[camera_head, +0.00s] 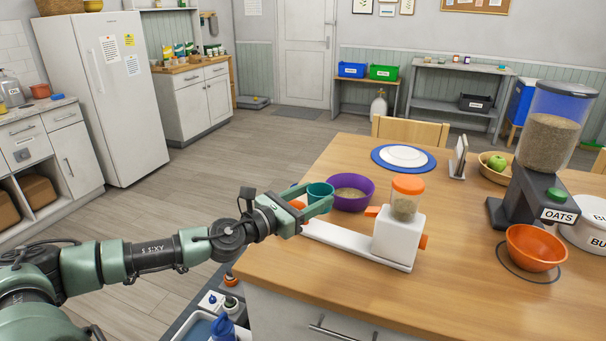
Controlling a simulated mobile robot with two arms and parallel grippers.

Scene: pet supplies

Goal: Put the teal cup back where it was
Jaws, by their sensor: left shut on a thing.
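The teal cup (320,190) is at the left edge of the wooden table, just left of the purple bowl (352,202) of grain. My left gripper (318,206) reaches in from the left and is shut on the cup. Its fingers hide the lower part of the cup, so I cannot tell whether the cup touches the table or the white board (345,238) below. My right gripper is not in view.
A white dispenser (396,238) with an orange lid stands on the board's right end. An oats dispenser (545,145) and an orange bowl (534,250) stand at the right. A white plate (403,156) lies behind. The table's front middle is clear.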

